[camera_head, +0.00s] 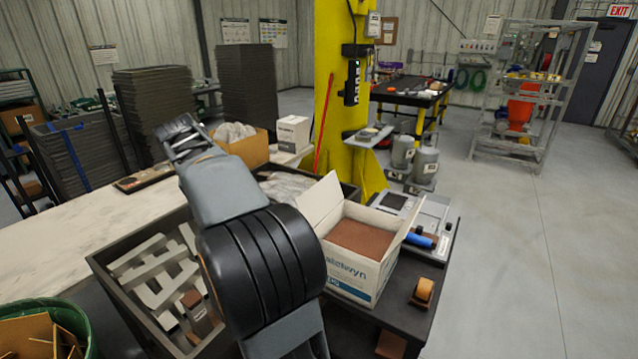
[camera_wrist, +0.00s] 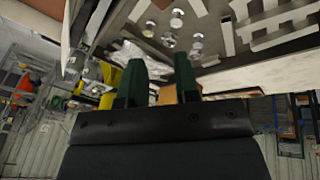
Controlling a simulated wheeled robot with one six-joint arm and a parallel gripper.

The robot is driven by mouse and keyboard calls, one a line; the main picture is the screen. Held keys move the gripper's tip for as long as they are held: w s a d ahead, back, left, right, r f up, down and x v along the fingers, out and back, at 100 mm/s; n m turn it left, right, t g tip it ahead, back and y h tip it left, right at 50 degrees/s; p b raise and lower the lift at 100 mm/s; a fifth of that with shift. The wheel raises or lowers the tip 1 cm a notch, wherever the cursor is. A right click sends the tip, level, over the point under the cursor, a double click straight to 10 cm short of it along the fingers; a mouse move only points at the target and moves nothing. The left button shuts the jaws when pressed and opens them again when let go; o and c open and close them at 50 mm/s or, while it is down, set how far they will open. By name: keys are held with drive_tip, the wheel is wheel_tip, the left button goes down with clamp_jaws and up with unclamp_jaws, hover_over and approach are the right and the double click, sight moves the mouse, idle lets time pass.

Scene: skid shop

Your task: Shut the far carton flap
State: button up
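The white carton (camera_head: 350,285) with blue lettering stands open on the dark bench, filled level with a brown block or contents (camera_head: 358,239). Its far flap (camera_head: 321,201) stands up at the back left. Another flap (camera_head: 408,228) stands up and leans outward on the right. My arm reaches up past the left of the carton, and my gripper (camera_wrist: 160,80) is beyond it to the left, away from the flaps. In the wrist view its two green fingers are apart with nothing between them. A white carton edge (camera_wrist: 72,35) shows at upper left there.
A dark tray (camera_head: 133,300) with pale frames lies left of my arm. A tape roll (camera_head: 423,290) sits right of the carton, and a blue cylinder (camera_head: 420,240) behind it. A yellow column (camera_head: 343,110) rises behind. The floor at right is clear.

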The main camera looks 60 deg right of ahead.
drive_tip(key=d+r+m+g+h+p, duration=0.1)
drive_tip(key=d+r+m, duration=0.15)
drive_tip(key=d, duration=0.45)
drive_tip(key=d+r+m+g, duration=0.1)
drive_tip(key=d+m+g, duration=0.15)
drive_tip(key=d, duration=0.55)
drive_tip(key=m+g+p, duration=0.1)
drive_tip(key=m, duration=0.3)
approach(320, 186)
drive_tip(key=shift+m+g, duration=0.25)
drive_tip(key=shift+m, duration=0.15)
drive_tip(key=b+x, duration=0.2)
drive_tip(key=x, duration=0.3)
drive_tip(key=b+x, duration=0.2)
drive_tip(key=x, duration=0.3)
drive_tip(key=shift+w+f+b, duration=0.15)
drive_tip(key=shift+f+b, duration=0.15)
drive_tip(key=shift+f, duration=0.05)
clamp_jaws()
